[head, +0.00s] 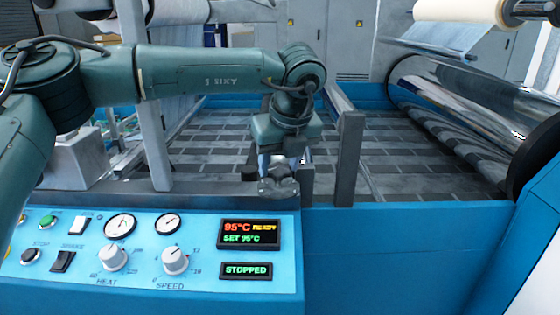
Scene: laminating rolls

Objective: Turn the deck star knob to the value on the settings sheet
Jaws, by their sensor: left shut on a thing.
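My left gripper (281,166) reaches in from the left and points down over the front edge of the deck. It is shut on the grey star knob (278,188), which sits just behind the blue control panel. The gripper partly covers the knob, and I cannot read any scale or value at it. I cannot make out a settings sheet in this view. My right gripper is not in view.
The control panel (205,283) has a heat knob (112,257), a speed knob (176,261), and displays reading 95°C READY, SET 95°C and STOPPED. A grey post (348,158) stands right of the gripper. A shiny roller (450,105) is at the right.

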